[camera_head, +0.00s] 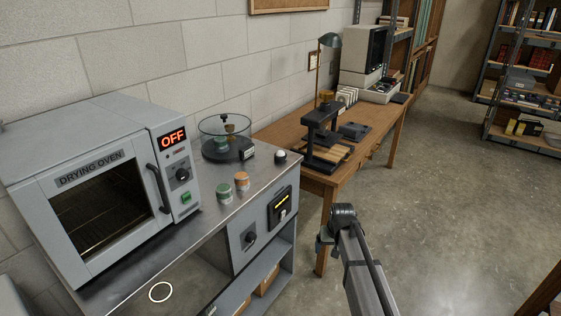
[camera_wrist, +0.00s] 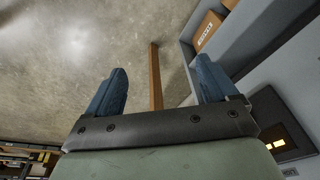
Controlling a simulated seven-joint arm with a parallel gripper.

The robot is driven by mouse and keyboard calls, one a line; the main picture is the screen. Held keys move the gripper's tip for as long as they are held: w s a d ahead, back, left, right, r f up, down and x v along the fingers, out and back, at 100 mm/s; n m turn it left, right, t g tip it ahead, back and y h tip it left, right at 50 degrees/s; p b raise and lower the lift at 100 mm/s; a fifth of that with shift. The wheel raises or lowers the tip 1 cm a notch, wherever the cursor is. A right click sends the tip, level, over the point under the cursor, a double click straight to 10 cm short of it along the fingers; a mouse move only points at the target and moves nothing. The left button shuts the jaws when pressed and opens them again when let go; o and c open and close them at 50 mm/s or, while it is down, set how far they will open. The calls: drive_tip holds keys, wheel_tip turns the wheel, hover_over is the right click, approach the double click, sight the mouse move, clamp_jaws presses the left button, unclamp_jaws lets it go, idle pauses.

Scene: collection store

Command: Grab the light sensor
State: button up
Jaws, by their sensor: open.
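A small white dome on a dark base (camera_head: 280,156) sits at the right back corner of the steel counter; it may be the light sensor, but I cannot tell for sure. It does not show in the wrist view. My gripper shows in the wrist view (camera_wrist: 160,68), with its two blue fingers spread wide and nothing between them. In the head view my arm reaches up from the bottom, its end in front of and to the right of the counter, apart from the dome. The fingers are not clear there.
A wooden desk (camera_head: 285,135) with a press (camera_head: 322,135) stands behind. Open floor (camera_head: 450,210) lies right.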

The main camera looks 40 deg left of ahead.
drive_tip(key=w+a+r+n+t+y, duration=0.1)
drive_tip(key=w+a+r, duration=0.2)
drive_tip(key=a+r, duration=0.55)
drive_tip(key=w+a+r+n+y, duration=0.1)
drive_tip(key=w+a+r, duration=0.3)
drive_tip(key=a+r, duration=0.5)
drive_tip(key=n+y, duration=0.1)
approach(282, 152)
drive_tip(key=w+v, duration=0.1)
drive_tip(key=v, duration=0.3)
drive_tip(key=a+f+n, duration=0.1)
drive_tip(key=f, duration=0.1)
drive_tip(key=w+a+f+n, duration=0.1)
drive_tip(key=a+f, duration=0.1)
drive_tip(key=f, duration=0.1)
drive_tip(key=a+f+n+g, duration=0.1)
drive_tip(key=f+n, duration=0.1)
drive_tip(key=f, duration=0.1)
drive_tip(key=shift+w+a+f, duration=0.1)
drive_tip(key=shift+w+a, duration=0.15)
drive_tip(key=shift+w, duration=0.05)
drive_tip(key=shift+d+x, duration=0.15)
drive_tip(key=shift+x, duration=1.15)
drive_tip(key=shift+d+x, duration=0.15)
drive_tip(key=shift+x, duration=1.15)
drive_tip(key=shift+f, duration=0.15)
drive_tip(key=shift+c, duration=0.3)
drive_tip(key=c, duration=1.1)
